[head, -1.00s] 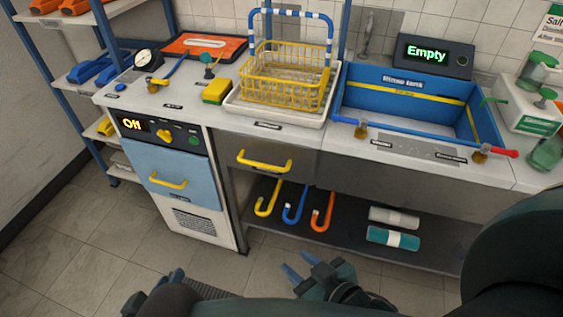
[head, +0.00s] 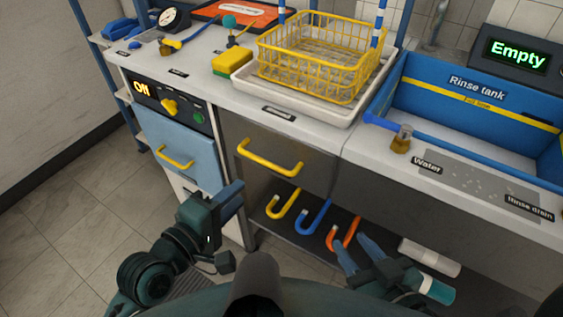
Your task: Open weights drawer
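A grey metal drawer front (head: 293,165) sits under the counter in the middle, closed, with a yellow bar handle (head: 268,160). To its left, a light-blue front (head: 180,148) on the white cabinet is closed too and has its own yellow handle (head: 174,157). I cannot read any label naming the weights drawer. My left gripper (head: 230,197) is below and left of the grey drawer's handle, apart from it; its fingers overlap in view, so the opening is unclear. My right gripper (head: 356,252) is low at the right, fingers apart and empty, in front of the lower shelf.
A yellow wire basket (head: 310,85) stands in a white tray on the counter. The blue rinse tank (head: 420,85) is at the right. Yellow, blue (head: 318,220) and orange hooks and rolls (head: 430,257) are around the lower shelf. Floor at left is clear.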

